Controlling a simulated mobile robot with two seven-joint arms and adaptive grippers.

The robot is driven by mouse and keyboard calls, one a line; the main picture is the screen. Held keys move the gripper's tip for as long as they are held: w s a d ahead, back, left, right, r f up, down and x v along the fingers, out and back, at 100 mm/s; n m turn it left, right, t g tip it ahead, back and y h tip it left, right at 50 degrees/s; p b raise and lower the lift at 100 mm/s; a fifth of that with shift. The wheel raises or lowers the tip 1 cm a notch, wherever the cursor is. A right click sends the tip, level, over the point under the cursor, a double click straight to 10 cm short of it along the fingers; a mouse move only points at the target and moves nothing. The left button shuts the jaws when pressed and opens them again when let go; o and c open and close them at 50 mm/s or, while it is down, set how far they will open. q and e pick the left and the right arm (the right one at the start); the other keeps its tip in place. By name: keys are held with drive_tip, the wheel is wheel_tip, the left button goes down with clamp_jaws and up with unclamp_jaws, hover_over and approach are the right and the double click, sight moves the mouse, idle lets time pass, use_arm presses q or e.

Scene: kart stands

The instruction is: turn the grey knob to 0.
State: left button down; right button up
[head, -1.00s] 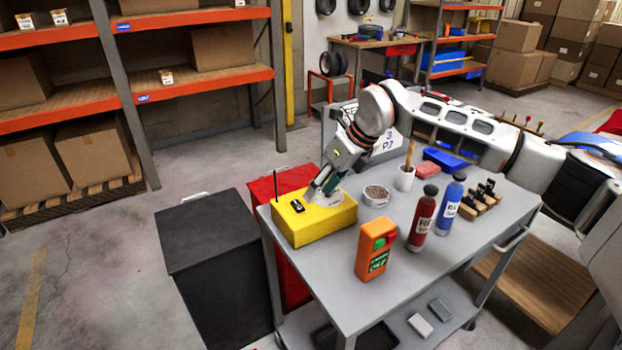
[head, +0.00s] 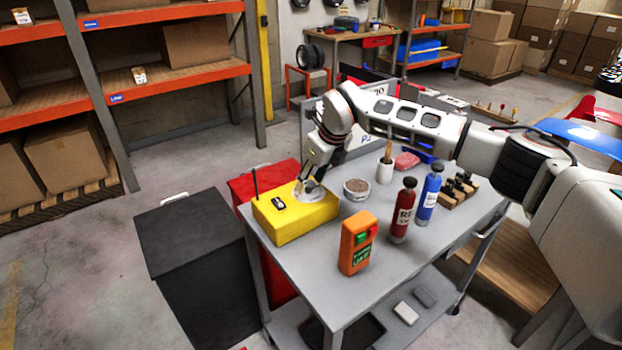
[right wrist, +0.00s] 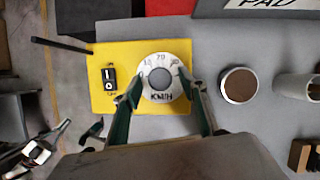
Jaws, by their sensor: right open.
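The yellow box (head: 293,222) stands on the grey cart at its left end, with a thin black antenna. In the right wrist view the grey knob (right wrist: 160,84) sits in the middle of a white round dial (right wrist: 158,64) marked with numbers and KM/H. Where the knob points is too small to tell. My right gripper (right wrist: 165,88) is open above the box, its two green fingers on either side of the knob with a gap to it. In the head view the right gripper (head: 305,186) hides the knob. My left gripper is not in the head view.
A black switch (right wrist: 109,78) is left of the dial on the box. On the cart (head: 292,284) stand a small bowl (head: 356,189), a white cup (head: 386,172), an orange device (head: 356,245), a red bottle (head: 402,212) and a blue bottle (head: 428,196). A black bin (head: 200,260) stands left.

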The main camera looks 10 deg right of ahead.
drive_tip(key=c, duration=1.1)
